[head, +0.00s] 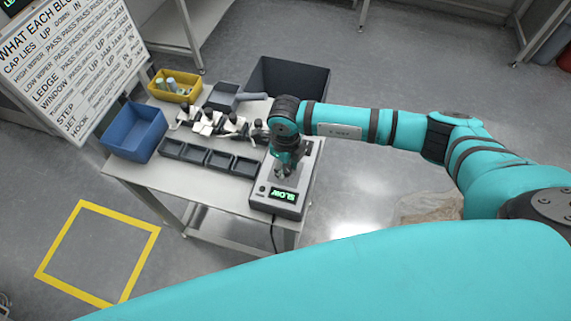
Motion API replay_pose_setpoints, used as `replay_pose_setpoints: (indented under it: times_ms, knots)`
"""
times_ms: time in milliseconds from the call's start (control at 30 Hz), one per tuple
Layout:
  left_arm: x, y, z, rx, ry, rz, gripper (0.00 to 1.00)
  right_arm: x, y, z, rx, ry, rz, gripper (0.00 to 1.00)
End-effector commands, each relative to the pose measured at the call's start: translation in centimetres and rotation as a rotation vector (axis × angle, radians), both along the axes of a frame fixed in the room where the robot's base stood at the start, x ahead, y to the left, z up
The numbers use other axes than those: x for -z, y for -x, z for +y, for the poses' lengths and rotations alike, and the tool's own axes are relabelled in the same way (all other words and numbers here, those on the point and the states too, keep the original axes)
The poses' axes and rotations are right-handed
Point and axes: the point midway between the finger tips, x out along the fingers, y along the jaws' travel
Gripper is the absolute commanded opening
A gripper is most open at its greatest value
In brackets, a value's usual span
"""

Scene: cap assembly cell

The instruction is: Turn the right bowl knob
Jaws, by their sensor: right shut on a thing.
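A grey control box (258,201) stands at the right front corner of the table. Its lit green display (283,195) reads "SLOW". My right gripper (282,176) points down onto the top of this box, just behind the display. It is shut on the knob there, which the fingers hide almost wholly. How far the knob is turned cannot be seen. My left gripper is not in view.
The table (190,187) also bears a row of dark trays (207,157), black-and-white devices (207,122), a blue bin (135,135) and a yellow bin (175,92). A large dark bin (290,76) stands behind. A sign board (70,65) is at left.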

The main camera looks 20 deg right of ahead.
Motion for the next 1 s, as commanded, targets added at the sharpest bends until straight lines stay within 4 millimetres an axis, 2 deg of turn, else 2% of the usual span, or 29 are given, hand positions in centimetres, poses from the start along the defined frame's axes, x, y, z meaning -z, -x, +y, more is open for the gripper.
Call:
replay_pose_setpoints:
  times_ms: [267, 700, 1000]
  knots:
    - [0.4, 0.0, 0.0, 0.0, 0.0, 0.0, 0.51, 0.1, 0.0, 0.0, 0.067, -0.001, -0.002, 0.02]
    - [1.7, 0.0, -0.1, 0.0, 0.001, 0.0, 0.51, 0.0, -0.1, 0.0, 0.356, 0.0, -0.002, 0.02]
    - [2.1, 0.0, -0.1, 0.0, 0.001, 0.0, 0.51, 0.0, -0.1, -0.1, 0.491, 0.0, -0.002, 0.02]
